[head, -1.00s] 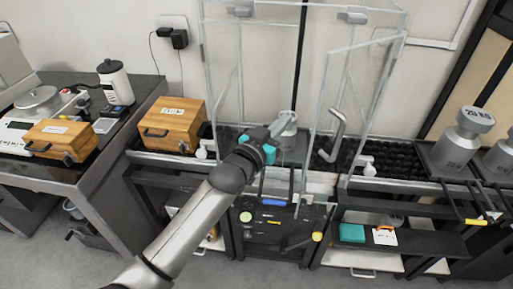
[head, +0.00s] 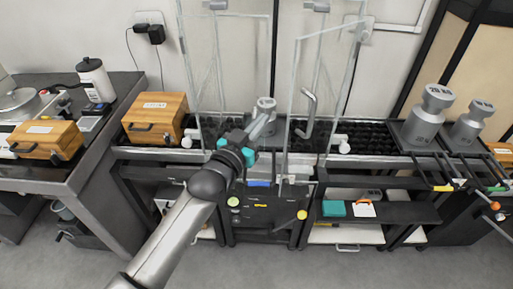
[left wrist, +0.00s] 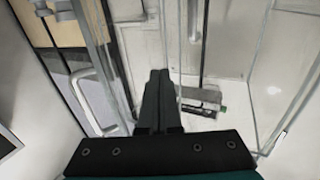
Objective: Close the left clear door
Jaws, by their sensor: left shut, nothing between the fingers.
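A clear-walled enclosure stands on the middle table in the head view. The left clear pane (head: 205,75) rises at its left side; its exact angle is hard to tell. The right clear door (head: 325,75) stands swung out towards me and carries a grey curved handle (head: 308,112). My left gripper (head: 266,120) is shut and empty, in front of the enclosure between the two panes. A grey weight (head: 265,103) shows just behind it. In the left wrist view the shut dark fingers (left wrist: 159,85) point in among clear panes, with a pale handle (left wrist: 95,100) to their left. My right gripper is out of view.
A wooden box (head: 157,117) stands left of the enclosure. Large grey weights (head: 428,118) stand on the right. A dark side table (head: 105,135) is at the left. Grey floor (head: 330,270) is open in front.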

